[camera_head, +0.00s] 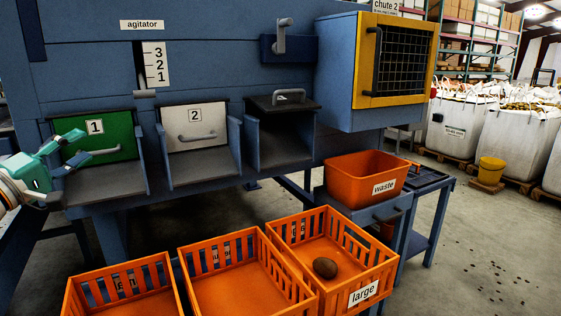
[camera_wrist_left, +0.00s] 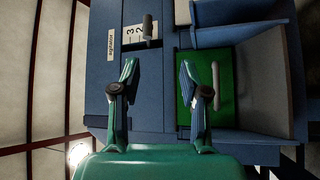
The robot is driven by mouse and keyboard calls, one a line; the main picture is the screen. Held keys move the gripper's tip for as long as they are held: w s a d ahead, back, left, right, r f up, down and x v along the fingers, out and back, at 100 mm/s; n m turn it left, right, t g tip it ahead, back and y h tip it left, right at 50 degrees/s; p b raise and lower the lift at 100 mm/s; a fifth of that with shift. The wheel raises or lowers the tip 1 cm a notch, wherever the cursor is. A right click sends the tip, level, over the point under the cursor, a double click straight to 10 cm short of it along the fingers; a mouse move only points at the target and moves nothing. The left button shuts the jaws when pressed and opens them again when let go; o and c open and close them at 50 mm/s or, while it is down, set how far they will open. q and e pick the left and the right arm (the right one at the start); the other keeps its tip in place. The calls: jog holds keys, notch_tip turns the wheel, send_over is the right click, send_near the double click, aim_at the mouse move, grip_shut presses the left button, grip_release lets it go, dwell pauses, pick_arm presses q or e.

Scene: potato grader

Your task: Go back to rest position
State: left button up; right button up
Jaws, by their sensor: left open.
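My left gripper (camera_head: 76,146) comes in from the left, in front of the green door marked 1 (camera_head: 112,141). Its two fingers are apart and nothing is between them. In the left wrist view the open fingers (camera_wrist_left: 160,90) show against the blue machine, with the green door (camera_wrist_left: 232,92) and its handle (camera_wrist_left: 216,92) just to the right of them. The gripper appears apart from the handle, though the exact gap is hard to judge. My right gripper is in neither view.
White door 2 (camera_head: 195,128) is down, and the third bay (camera_head: 282,133) is open. Orange crates stand below; the one labelled large (camera_head: 364,292) holds one potato (camera_head: 325,267). An orange waste bin (camera_head: 367,178) sits on a blue stand.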

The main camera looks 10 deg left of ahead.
pick_arm(q)
jog(key=d+f+g+h+p, duration=0.1)
jog(key=d+f+g+p, duration=0.15)
jog(key=f+p, duration=0.4)
jog(key=s+d+f+n+g+h+p, duration=0.1)
jog(key=d+f+g+p, duration=0.15)
jog(key=f+p, duration=0.35)
jog(key=d+f+g+h+p, duration=0.1)
jog(key=d+f+g+p, duration=0.1)
jog(key=d+f+p, duration=0.45)
jog(key=s+d+f+m+g+h+p, duration=0.2)
jog(key=s+d+f+g+p, duration=0.1)
jog(key=s+d+f+g, duration=0.65)
jog(key=s+d+f+m+g+h+p, duration=0.2)
jog(key=s+d+f+m+g+p, duration=0.3)
jog(key=s+d, duration=0.8)
jog(key=s+f+m+g+y+b, duration=0.1)
jog(key=s+f+y+b, duration=0.25)
jog(key=f, duration=0.25)
jog(key=w+d+f+m+t+y, duration=0.2)
jog(key=w+d+f+m+t, duration=0.1)
jog(key=w+d+m, duration=0.1)
jog(key=shift+w+d, duration=0.35)
jog(key=shift+w, duration=0.05)
